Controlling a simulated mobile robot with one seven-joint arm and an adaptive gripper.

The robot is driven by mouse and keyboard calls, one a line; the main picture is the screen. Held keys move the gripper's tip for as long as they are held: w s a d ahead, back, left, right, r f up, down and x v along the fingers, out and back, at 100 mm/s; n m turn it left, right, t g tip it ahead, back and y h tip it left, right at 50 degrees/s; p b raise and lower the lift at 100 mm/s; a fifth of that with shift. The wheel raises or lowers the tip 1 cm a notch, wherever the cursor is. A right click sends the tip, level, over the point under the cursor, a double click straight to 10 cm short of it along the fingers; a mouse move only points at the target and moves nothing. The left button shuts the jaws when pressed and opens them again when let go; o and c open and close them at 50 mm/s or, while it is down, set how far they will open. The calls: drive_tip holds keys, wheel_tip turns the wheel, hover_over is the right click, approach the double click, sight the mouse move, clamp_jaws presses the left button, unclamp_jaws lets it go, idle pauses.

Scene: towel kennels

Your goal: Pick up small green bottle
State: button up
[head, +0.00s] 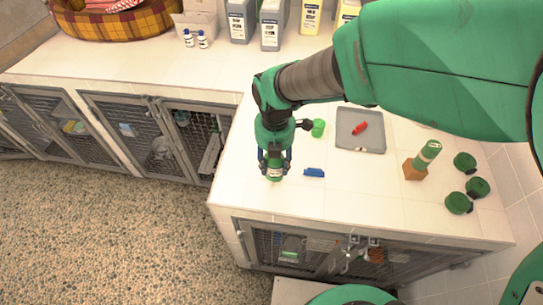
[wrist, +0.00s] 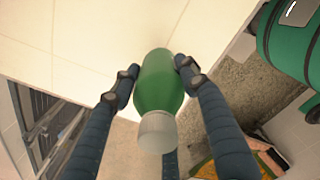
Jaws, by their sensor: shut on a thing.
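The small green bottle (wrist: 160,82) with a whitish cap is between the fingers of my gripper (wrist: 158,75) in the wrist view. In the head view my gripper (head: 274,165) points down at the counter's left front part, shut on the bottle (head: 274,174). The fingers hide part of the bottle there. I cannot tell whether its base touches the counter.
On the white counter (head: 300,205), a blue object (head: 314,172) lies just right of the bottle. A green cup (head: 318,128), a grey tray (head: 372,143) with a red object (head: 360,128), a tilted green cylinder (head: 427,154) by a brown block (head: 414,171), and dark green round pieces (head: 459,203) stand farther right.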

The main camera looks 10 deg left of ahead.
drive_tip(key=s+d+r, duration=0.1)
drive_tip(key=s+d, duration=0.6)
drive_tip(key=s, duration=0.4)
drive_tip(key=shift+s+r+p, duration=0.15)
drive_tip(key=shift+p, duration=0.25)
